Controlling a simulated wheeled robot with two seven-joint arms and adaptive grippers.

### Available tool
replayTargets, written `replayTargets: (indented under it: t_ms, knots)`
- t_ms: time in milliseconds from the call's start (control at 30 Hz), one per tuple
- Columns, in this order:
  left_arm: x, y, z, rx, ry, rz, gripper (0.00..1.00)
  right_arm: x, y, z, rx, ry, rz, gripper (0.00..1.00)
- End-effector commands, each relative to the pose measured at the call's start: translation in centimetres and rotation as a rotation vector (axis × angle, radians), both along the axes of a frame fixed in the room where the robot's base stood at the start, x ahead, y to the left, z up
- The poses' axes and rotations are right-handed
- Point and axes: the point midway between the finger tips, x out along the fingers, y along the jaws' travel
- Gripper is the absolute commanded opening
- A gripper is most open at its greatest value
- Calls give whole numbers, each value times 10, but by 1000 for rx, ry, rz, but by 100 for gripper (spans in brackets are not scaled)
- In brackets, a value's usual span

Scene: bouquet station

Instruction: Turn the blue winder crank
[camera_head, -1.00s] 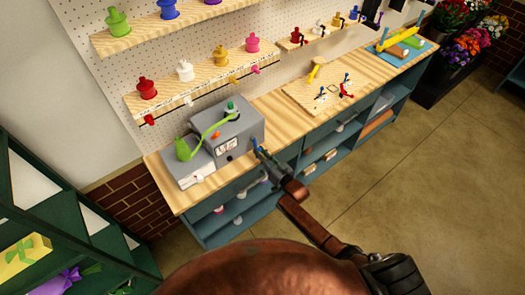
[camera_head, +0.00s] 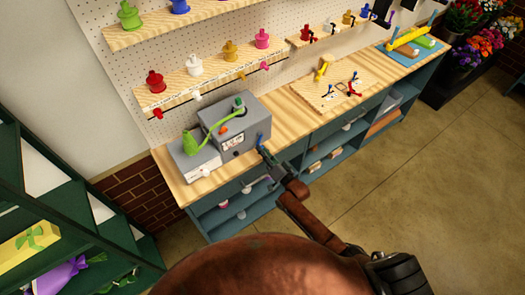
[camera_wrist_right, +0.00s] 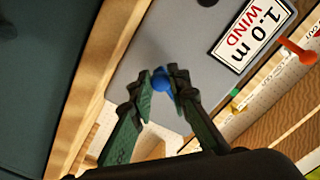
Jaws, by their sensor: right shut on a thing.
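The blue winder crank (camera_head: 260,140) is at the right end of the grey winder machine (camera_head: 240,120) on the wooden bench. In the right wrist view its round blue knob (camera_wrist_right: 161,81) sits between the two fingertips. My right gripper (camera_head: 265,153) reaches it from the front of the bench and is shut on the knob. In the wrist view the green fingers (camera_wrist_right: 162,90) close in from both sides, and the grey face with the "1.0 m WIND" label (camera_wrist_right: 249,35) is behind. The rest of the crank is hidden. My left gripper is not in view.
An orange piece (camera_wrist_right: 297,50) sticks out near the label. A wooden board (camera_head: 328,90) with small tools is farther right. Shelves with coloured spools (camera_head: 155,82) hang behind.

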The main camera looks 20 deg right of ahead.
Motion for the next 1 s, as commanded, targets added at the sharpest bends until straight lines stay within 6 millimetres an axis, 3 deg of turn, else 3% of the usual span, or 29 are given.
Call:
replayTargets:
  t_ms: [267,300,567,867,1000]
  knots:
    - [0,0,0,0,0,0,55,0,0,-1,0,2,0,0]
    - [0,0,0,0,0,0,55,-1,0,-1,0,2,0,17]
    - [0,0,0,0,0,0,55,0,0,0,0,0,0,34]
    - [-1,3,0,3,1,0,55,-2,-1,0,0,0,0,34]
    - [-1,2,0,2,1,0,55,-16,-6,-1,1,1,-1,34]
